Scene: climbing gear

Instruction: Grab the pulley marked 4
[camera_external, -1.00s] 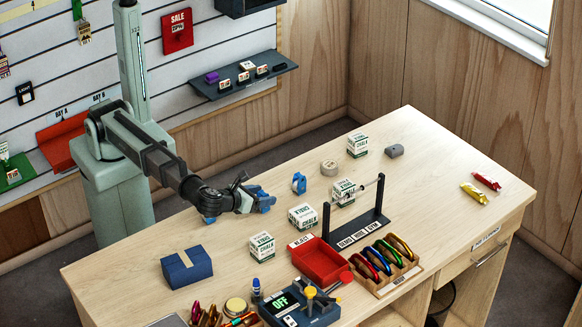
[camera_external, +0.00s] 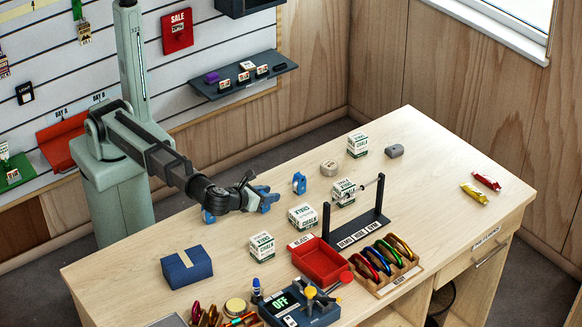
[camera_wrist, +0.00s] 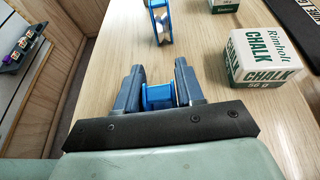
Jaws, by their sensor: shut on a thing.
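My gripper (camera_external: 267,198) is low over the left part of the table. In the wrist view its two fingers (camera_wrist: 160,90) are closed on the sides of a blue pulley (camera_wrist: 158,97). No number on it can be read. A second blue pulley (camera_external: 299,183) stands upright on the table just right of my gripper; it also shows ahead of the fingers in the wrist view (camera_wrist: 160,22). Another blue piece (camera_external: 207,216) shows under my wrist, mostly hidden, and I cannot tell what it is.
Several chalk boxes stand nearby, the closest (camera_external: 302,216) to the right of my gripper. A dark stand with a rod (camera_external: 345,232), a red tray (camera_external: 320,262) and a blue block (camera_external: 187,267) are on the table. The table's left back edge is close to my arm.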

